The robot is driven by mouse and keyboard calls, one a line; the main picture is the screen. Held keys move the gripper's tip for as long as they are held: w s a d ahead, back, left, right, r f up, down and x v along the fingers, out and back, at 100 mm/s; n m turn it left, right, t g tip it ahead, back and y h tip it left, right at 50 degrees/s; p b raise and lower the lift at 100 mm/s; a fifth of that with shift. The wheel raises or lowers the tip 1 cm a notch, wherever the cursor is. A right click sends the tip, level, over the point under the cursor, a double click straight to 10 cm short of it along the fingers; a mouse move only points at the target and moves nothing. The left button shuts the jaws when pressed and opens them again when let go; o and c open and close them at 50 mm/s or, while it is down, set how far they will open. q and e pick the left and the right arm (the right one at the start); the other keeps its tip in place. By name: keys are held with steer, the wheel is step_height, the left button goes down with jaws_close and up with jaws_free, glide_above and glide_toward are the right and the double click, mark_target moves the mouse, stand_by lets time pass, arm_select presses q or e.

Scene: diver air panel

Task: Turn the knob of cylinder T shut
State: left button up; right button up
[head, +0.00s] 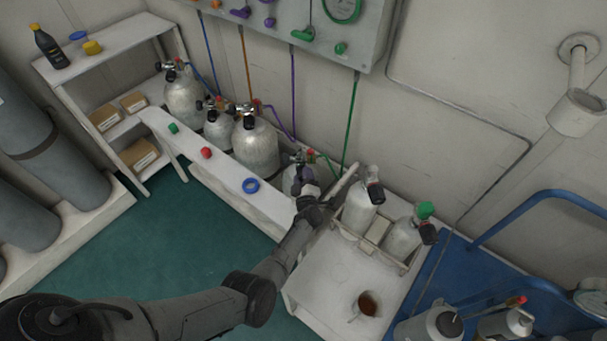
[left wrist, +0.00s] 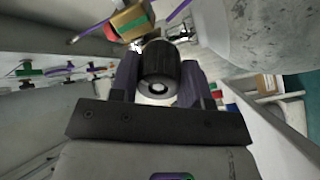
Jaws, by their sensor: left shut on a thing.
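My left gripper (head: 308,190) is at the rightmost cylinder of the row on the low white bench. That silver cylinder (head: 289,180) is mostly hidden behind my gripper and arm. In the left wrist view my gripper (left wrist: 159,88) has its two fingers on either side of a ribbed black knob (left wrist: 158,62) and is shut on it. A brass-coloured valve body (left wrist: 130,20) with a green band shows just behind the knob. No letter is readable on any cylinder, so I cannot tell by label which is T. My right gripper is not in view.
Three other silver cylinders (head: 256,148) stand to the left along the wall. Hoses hang from the wall panel (head: 376,40) above. Two cylinders (head: 357,212) stand in a rack to the right.

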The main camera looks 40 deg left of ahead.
arm_select(q)
steer(key=m+p, duration=0.1)
steer(key=m, duration=0.4)
steer(key=shift+m+p, duration=0.3)
steer(key=shift+m, duration=0.1)
stand_by(0.4)
steer(key=o, duration=0.9)
steer(key=shift+o, duration=0.2)
steer(key=shift+s, duration=0.1)
